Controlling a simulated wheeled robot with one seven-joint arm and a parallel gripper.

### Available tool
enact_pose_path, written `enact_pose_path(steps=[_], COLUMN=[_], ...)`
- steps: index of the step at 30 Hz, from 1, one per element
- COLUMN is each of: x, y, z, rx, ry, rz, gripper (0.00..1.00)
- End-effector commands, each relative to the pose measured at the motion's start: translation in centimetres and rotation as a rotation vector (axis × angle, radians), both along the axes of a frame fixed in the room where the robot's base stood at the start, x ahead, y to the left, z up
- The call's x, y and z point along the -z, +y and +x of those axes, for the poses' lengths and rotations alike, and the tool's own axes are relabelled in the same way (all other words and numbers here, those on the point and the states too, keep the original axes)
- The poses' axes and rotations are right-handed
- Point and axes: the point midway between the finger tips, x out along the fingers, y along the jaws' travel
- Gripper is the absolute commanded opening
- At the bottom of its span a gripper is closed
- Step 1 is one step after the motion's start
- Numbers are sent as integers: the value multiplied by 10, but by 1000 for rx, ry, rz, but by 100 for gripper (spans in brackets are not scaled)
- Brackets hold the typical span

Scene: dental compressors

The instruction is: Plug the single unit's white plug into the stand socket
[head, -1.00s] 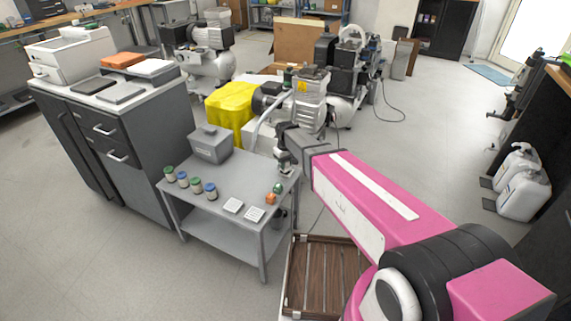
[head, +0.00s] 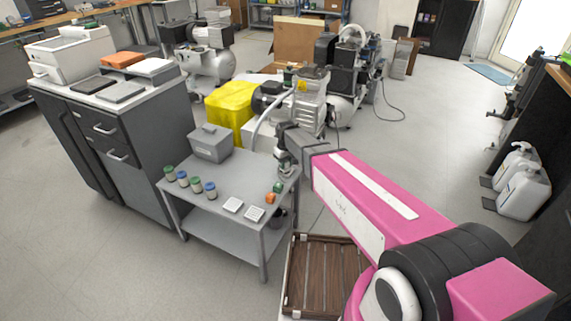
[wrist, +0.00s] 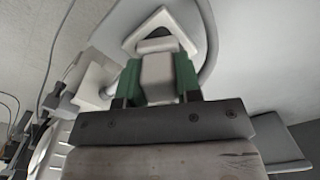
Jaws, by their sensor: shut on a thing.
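My gripper (head: 285,163) hangs over the back right part of the grey table. In the wrist view, its green-padded fingers (wrist: 158,78) are shut on a pale plug (wrist: 158,72), one finger on each side. A white rounded-triangle piece (wrist: 160,20) lies just past the plug's end. I cannot tell whether the plug touches it or whether it is the stand socket. A pale cable or hose (wrist: 207,40) curves around on the right. In the head view the plug is too small to make out. Compressors (head: 312,95) stand behind the table.
The grey table (head: 222,180) holds a grey box (head: 210,144), several small jars (head: 183,179), white switch-like plates (head: 255,214) and an orange block (head: 271,198). A yellow-covered item (head: 230,107) stands behind it. A grey cabinet (head: 130,150) is at left.

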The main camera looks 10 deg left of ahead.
Motion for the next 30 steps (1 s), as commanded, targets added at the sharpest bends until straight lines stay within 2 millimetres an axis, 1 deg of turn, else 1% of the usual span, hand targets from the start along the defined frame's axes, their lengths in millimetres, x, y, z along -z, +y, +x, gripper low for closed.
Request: enact_pose_path(steps=[19, 20, 21, 22, 28, 29, 30], x=[4, 4, 4, 4, 4, 4, 4], y=[0, 0, 0, 0, 0, 0, 0], z=[0, 0, 0, 0, 0, 0, 0], rx=[0, 0, 0, 0, 0, 0, 0], ry=[0, 0, 0, 0, 0, 0, 0], rz=[0, 0, 0, 0, 0, 0, 0], gripper=[7, 38, 51, 61, 61, 68, 81])
